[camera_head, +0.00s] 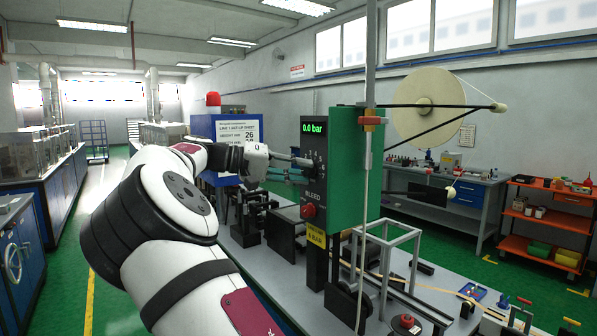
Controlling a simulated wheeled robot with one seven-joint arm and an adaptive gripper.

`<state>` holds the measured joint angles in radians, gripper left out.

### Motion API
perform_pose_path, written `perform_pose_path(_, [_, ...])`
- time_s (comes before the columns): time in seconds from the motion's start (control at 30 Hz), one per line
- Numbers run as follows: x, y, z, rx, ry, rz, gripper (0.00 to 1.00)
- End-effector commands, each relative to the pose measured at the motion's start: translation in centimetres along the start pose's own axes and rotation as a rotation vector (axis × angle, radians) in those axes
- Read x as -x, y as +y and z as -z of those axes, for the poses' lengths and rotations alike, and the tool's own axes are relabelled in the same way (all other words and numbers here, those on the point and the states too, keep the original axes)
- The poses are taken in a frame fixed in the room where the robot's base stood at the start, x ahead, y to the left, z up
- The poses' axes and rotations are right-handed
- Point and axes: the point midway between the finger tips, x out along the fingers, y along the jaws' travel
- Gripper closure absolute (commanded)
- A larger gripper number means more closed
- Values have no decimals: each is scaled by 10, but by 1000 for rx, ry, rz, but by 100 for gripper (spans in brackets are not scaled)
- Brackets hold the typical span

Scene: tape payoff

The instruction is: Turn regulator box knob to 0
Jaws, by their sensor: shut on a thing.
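The regulator box (344,185) is green with a dark front face. Its display (314,128) reads 0.0 bar in green. Below the display are the dial numbers, of which several show, up to 7. My gripper (297,161) reaches in from the left at the dial height and is shut on the knob, which is mostly hidden behind the fingers. The knob's pointer cannot be made out. A red bleed knob (308,211) sits lower on the same face under the word BLEED, apart from my gripper.
A grey bench (270,262) under the box carries black fixtures and a light metal frame (385,245). A large cream tape reel (430,100) stands behind the box. A blue cabinet with a red beacon (213,99) stands behind my wrist. An orange cart (550,220) is at right.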

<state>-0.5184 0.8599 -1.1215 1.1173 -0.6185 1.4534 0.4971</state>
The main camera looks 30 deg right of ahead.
Motion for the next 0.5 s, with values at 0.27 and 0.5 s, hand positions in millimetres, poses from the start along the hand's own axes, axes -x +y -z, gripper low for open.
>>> perform_pose_path(0.27, [1, 0, 2, 33, 7, -14, 100])
perform_pose_path(0.5, [2, 0, 2, 34, 8, -14, 100])
